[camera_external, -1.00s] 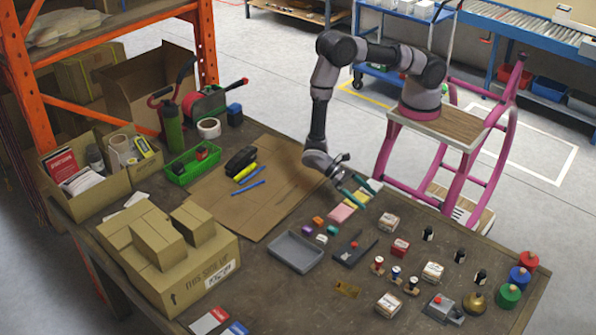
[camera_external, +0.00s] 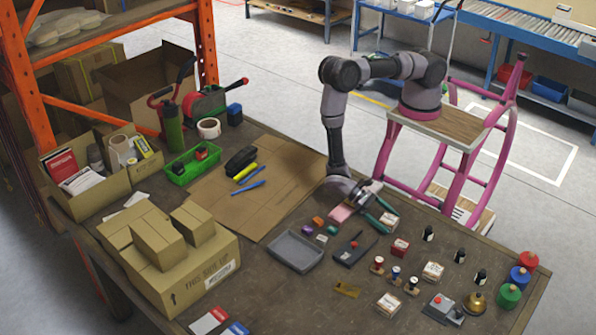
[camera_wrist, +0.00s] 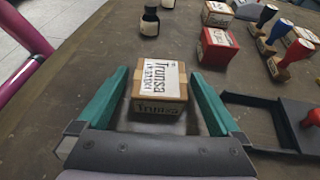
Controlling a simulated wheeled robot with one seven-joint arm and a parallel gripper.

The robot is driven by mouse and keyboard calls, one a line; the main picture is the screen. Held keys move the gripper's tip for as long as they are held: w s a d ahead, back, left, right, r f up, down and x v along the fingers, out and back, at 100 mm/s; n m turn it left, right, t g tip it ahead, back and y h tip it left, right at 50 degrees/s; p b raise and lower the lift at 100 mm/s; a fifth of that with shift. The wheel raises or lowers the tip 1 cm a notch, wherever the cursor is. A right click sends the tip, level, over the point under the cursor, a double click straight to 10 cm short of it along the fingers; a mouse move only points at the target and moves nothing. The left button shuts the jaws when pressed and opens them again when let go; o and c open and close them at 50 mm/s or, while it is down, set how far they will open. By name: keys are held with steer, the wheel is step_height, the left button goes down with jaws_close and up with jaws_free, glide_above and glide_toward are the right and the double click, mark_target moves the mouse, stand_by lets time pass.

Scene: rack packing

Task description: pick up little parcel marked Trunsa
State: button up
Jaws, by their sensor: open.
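The little parcel marked Trunsa (camera_wrist: 162,92) is a small tan box with a white label on top. In the wrist view it sits on the table between the two green fingers of my gripper (camera_wrist: 158,78), with a gap on each side. The fingers are open. In the external view the same parcel (camera_external: 389,222) is at the fingertips of my gripper (camera_external: 384,213), which is low over the table.
A red parcel (camera_wrist: 219,46) and another tan parcel (camera_wrist: 217,14) lie beyond. A black bottle (camera_wrist: 150,21) stands ahead. A dark tray (camera_wrist: 260,122) with a red knob lies close right of the gripper. Wood-based stamps (camera_wrist: 281,64) stand farther right.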

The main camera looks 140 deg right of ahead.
steer(key=shift+a+f, duration=0.2)
steer(key=shift+a, duration=0.15)
steer(key=c, duration=1.4)
steer(key=shift+r, duration=0.2)
